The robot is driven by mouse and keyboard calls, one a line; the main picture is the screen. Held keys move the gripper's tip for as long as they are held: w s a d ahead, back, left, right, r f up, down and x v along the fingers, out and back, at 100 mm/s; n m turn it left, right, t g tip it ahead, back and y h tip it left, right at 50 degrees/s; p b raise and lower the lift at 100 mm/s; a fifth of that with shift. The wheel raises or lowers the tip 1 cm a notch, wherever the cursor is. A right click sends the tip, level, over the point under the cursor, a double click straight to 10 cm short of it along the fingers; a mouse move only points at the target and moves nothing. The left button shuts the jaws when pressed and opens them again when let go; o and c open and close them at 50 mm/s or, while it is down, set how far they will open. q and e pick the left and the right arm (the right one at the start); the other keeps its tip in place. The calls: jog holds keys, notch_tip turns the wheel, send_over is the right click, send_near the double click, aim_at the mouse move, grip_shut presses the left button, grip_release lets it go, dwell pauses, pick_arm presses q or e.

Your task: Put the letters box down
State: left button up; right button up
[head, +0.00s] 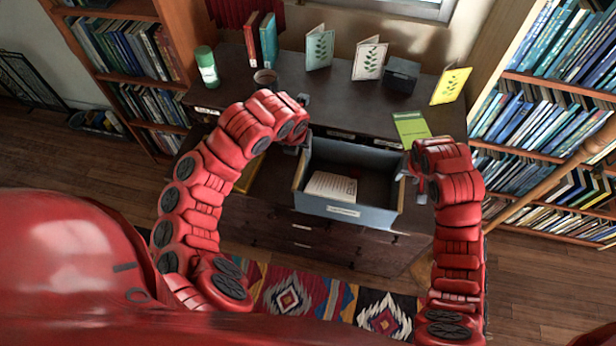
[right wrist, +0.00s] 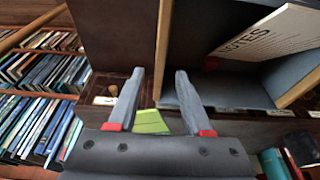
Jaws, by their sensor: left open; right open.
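The letters box (head: 345,211) is an open blue-grey box with a pale label on its front, in the middle of the head view. A card marked "NOTES" (head: 331,187) lies inside; it also shows in the right wrist view (right wrist: 270,32). My left gripper (head: 299,142) is open at the box's back left corner. My right gripper (head: 411,174) is open at its right side. In the right wrist view its fingers (right wrist: 160,85) are apart, with the box's tan wall rim (right wrist: 163,50) between them. I cannot tell what the box rests on.
The dark desk (head: 330,90) holds standing cards (head: 369,58), a small dark box (head: 401,75), a green-and-white canister (head: 206,66), a cup (head: 265,80) and books (head: 268,40). A green sheet (head: 410,126) lies near its front right. Bookshelves (head: 545,100) flank it.

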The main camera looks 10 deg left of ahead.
jog(key=shift+v, duration=2.5)
